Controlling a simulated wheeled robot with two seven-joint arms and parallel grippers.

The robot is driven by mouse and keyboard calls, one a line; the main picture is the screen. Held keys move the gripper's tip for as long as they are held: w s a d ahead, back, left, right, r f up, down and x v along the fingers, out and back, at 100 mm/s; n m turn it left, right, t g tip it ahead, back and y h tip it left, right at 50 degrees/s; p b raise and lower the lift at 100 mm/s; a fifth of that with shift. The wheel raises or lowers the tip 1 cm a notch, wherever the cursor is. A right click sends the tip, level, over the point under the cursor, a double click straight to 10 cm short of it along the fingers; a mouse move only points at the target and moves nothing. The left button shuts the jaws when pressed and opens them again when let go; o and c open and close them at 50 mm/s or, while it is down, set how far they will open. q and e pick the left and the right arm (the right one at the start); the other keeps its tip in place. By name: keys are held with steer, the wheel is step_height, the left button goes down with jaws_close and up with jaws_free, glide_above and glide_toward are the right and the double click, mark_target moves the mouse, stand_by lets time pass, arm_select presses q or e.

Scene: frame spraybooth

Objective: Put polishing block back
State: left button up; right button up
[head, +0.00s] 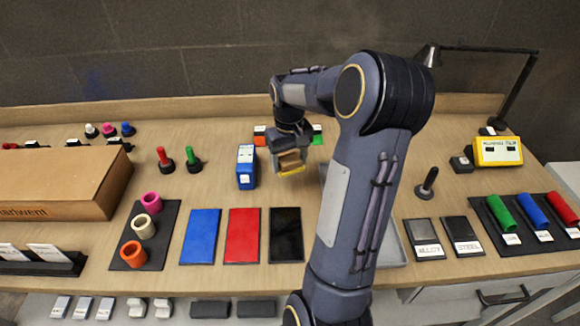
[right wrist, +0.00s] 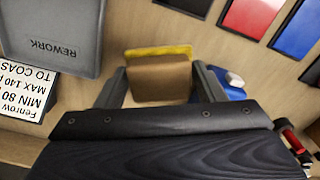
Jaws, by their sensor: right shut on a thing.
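The polishing block, tan-brown with a yellow edge, is held in my right gripper (head: 290,155) above the rear middle of the table. In the head view the block (head: 291,168) shows below the gripper. In the right wrist view the block (right wrist: 158,78) sits between the two fingers of the right gripper (right wrist: 160,88), its yellow edge on the far side. Its gap to the table is hard to judge. My left gripper is not in view.
A blue box (head: 246,167) stands just left of the block. Blue (head: 201,236), red (head: 242,236) and black (head: 286,235) pads lie in front. A grey REWORK tray (right wrist: 55,35) is partly hidden by my arm in the head view. Green and red knobbed tools stand farther left.

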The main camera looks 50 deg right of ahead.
steer(key=w+d+f, duration=0.1)
steer(key=d+f, duration=0.1)
steer(key=w+d+f+p, duration=0.1)
steer(key=f, duration=0.1)
steer(key=w+d+f, duration=0.2)
steer(key=shift+w+d+f+p, duration=0.1)
steer(key=shift+d+f+p, duration=0.2)
steer(key=shift+d+f, duration=0.1)
step_height(320, 180, down, 3)
steer(key=shift+f, duration=0.1)
steer(key=shift+f, duration=0.2)
steer(key=o, duration=0.9)
steer(key=shift+r, duration=0.15)
